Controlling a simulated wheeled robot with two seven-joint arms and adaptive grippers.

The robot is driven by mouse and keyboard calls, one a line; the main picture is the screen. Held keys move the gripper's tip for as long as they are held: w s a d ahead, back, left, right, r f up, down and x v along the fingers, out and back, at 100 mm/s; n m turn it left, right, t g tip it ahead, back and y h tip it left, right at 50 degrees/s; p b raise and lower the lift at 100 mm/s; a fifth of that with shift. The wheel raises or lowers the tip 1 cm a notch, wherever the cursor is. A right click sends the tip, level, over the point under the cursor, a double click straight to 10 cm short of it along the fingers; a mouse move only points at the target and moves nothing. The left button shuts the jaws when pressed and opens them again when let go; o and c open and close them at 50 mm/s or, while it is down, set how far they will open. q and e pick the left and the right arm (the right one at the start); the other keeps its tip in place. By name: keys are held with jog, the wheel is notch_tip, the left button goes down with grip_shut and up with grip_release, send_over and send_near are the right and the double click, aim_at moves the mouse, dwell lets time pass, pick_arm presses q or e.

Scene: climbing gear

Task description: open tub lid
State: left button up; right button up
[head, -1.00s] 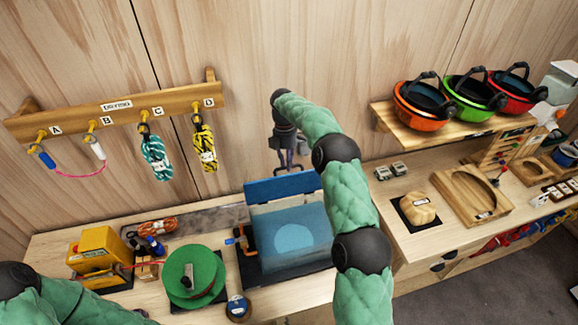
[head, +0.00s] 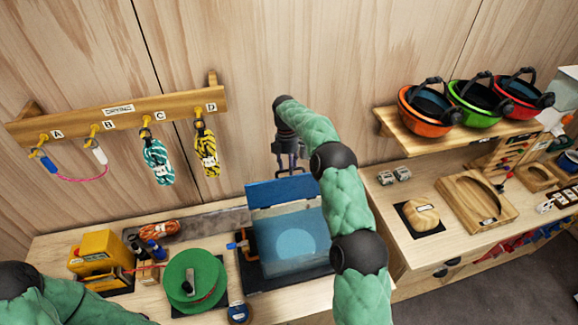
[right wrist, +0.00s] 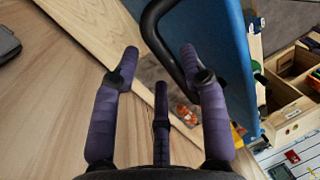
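The tub (head: 295,262) is translucent blue and stands on a black base on the bench. Its blue lid (head: 282,191) is raised, standing steeply at the tub's back edge. My right gripper (head: 289,168) is just behind the lid's top edge, partly hidden by it.
A green reel (head: 193,281) and a yellow box (head: 102,254) stand left of the tub. Ropes hang on a wooden rack (head: 120,112) above. Helmets sit on a shelf (head: 420,138) at right. A wooden tray (head: 462,212) lies on the right bench.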

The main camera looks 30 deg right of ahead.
jog(key=v, duration=0.7)
jog(key=shift+r, duration=0.35)
jog(key=shift+a, duration=0.1)
